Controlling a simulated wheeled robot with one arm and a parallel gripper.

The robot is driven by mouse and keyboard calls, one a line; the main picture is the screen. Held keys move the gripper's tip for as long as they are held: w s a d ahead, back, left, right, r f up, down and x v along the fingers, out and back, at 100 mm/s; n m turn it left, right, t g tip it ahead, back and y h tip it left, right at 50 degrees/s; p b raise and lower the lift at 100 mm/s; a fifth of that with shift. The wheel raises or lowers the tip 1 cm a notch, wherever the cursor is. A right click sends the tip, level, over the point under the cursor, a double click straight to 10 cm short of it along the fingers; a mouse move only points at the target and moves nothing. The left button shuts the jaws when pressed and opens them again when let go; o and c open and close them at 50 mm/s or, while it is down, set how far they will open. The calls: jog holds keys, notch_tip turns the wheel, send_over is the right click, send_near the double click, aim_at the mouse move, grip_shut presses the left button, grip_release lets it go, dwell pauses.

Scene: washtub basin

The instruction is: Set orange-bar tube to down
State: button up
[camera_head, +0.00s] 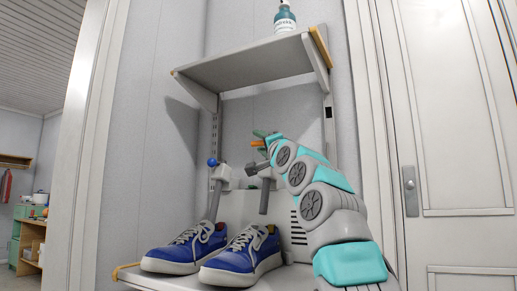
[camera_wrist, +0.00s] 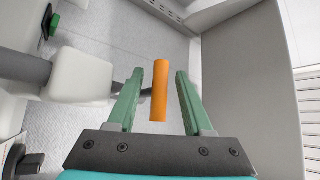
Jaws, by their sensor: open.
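The orange bar (camera_wrist: 160,90) stands between the two green fingers of my gripper (camera_wrist: 157,98) in the wrist view. The fingers are open, with a visible gap on each side of the bar. A dark grey tube (camera_wrist: 110,87) runs from a white block (camera_wrist: 85,78) at the left toward the bar; their join is partly hidden by the left finger. In the head view the orange bar (camera_head: 257,143) is a small patch by my green fingertips, above a grey tube (camera_head: 264,196) and mostly hidden by my gripper.
A blue-ball tube (camera_head: 215,200) stands at the left. Two blue shoes (camera_head: 240,262) sit on the lower shelf (camera_head: 285,284). An upper shelf (camera_head: 245,65) with a bottle (camera_head: 284,20) overhangs my arm. In the wrist view a grey panel (camera_wrist: 250,80) stands close at the right.

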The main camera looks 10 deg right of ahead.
jog(key=b+v, duration=0.3)
jog(key=v, duration=0.1)
jog(key=shift+w+a+f, duration=0.1)
jog(key=shift+a+f, duration=0.05)
jog(key=shift+f, duration=0.05)
jog(key=shift+b+v, duration=0.5)
jog(key=shift+v, duration=0.45)
jog(key=shift+r, duration=0.1)
jog(key=shift+w+a, duration=0.15)
jog(key=shift+c, duration=1.3)
jog(key=w+a+n+g+p, duration=0.1)
jog(key=a, duration=0.1)
jog(key=w+a+f+n+h+p, duration=0.1)
jog(key=a+p, duration=0.1)
jog(key=w+a+f+n+g+h+p, duration=0.1)
jog(key=w+a+p, duration=0.1)
jog(key=shift+a+n+g, duration=0.3)
jog(key=shift+a+n, duration=0.05)
jog(key=shift+n, duration=0.05)
grip_shut()
jog(key=s+r+m+g+h+p, duration=0.1)
jog(key=s+r+g+h+p, duration=0.3)
jog(key=s+r+h+p, duration=0.85)
jog(key=w+d+f+h+p, duration=0.2)
jog(key=w+d, duration=0.3)
jog(key=w, duration=0.6)
jog(key=shift+d+t, duration=0.3)
